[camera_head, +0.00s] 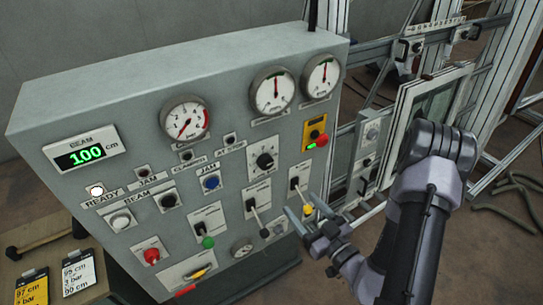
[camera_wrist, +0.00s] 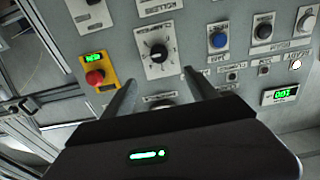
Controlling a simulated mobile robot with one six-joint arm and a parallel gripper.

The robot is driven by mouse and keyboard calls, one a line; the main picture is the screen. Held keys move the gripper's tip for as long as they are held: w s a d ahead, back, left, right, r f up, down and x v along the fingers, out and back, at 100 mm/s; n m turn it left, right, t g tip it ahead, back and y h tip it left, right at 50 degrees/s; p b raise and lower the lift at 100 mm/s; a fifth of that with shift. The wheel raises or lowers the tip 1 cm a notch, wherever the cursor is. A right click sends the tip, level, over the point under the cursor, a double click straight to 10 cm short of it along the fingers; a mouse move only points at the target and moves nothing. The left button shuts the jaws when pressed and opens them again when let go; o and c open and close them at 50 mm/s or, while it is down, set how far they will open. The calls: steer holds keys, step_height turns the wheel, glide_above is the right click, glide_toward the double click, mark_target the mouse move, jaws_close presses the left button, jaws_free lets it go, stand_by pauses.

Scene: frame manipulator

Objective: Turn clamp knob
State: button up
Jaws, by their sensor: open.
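A black rotary knob (camera_head: 265,160) with a white dial plate sits on the grey control panel (camera_head: 120,80), right of its middle. It also shows in the wrist view (camera_wrist: 157,52), upper middle, with tick marks around it. My gripper (camera_head: 306,214) is open and empty, in front of the panel's lower right part. In the wrist view the two fingers (camera_wrist: 159,86) point at the panel, with the knob beyond and between them, apart from both.
A red button on a yellow plate (camera_head: 315,133) is right of the knob. Lever switches (camera_head: 252,206) sit below it, and a blue button (camera_head: 211,182) to its left. Gauges (camera_head: 272,90) line the top. A metal frame (camera_head: 490,90) stands at the right.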

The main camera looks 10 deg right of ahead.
steer(key=b, duration=1.1)
glide_toward(268, 165)
steer(key=b+x, duration=0.1)
steer(key=x, duration=0.7)
steer(key=shift+w+a+f, duration=0.1)
steer(key=shift+w+a, duration=0.05)
steer(key=shift+w, duration=0.2)
steer(key=c, duration=1.4)
